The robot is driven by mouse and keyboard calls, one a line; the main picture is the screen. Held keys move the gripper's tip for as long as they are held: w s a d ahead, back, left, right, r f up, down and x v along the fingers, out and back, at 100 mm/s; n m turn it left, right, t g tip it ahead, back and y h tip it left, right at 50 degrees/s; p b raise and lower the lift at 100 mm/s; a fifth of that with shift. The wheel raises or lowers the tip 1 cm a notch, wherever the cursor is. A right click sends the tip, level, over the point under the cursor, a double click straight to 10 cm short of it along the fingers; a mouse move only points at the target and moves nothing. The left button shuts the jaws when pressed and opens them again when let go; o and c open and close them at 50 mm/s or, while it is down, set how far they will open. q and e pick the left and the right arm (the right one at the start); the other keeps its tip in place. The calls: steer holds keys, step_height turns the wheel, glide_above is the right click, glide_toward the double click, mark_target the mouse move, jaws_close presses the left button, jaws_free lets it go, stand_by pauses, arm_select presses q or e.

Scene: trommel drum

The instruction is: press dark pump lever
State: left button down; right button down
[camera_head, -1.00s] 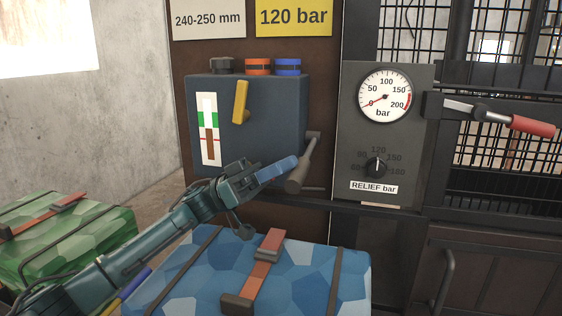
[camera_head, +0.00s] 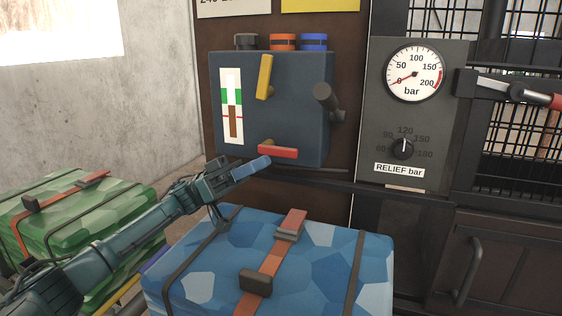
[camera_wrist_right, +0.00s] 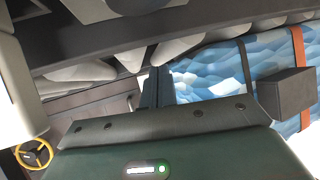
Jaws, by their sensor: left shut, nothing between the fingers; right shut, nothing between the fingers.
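The dark pump lever (camera_head: 326,98) is on the right side of the dark blue-grey pump box (camera_head: 290,100). Its thick grip points up and toward me. My left gripper (camera_head: 262,163) is shut and empty, its blue fingertips below the box's lower front, left of and below the lever and apart from it. The fingertips are close under a red lever (camera_head: 278,152); contact cannot be told. The pressure gauge (camera_head: 414,74) reads about 0 bar. My right gripper (camera_wrist_right: 157,87) shows in the right wrist view, shut and empty, near blue patterned material.
A yellow lever (camera_head: 264,77) is on the box front, beside a level strip (camera_head: 231,106). A blue patterned case (camera_head: 335,262) stands below, a green one (camera_head: 75,215) at left. The relief knob (camera_head: 403,149) is under the gauge. A red-handled lever (camera_head: 540,98) is at right.

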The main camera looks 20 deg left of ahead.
steer(key=shift+s+d+f, duration=0.1)
steer(key=shift+f, duration=0.2)
arm_select(q)
steer(key=v, duration=0.2)
steer(key=shift+a+f, duration=0.1)
steer(key=shift+a, duration=0.15)
stand_by(0.4)
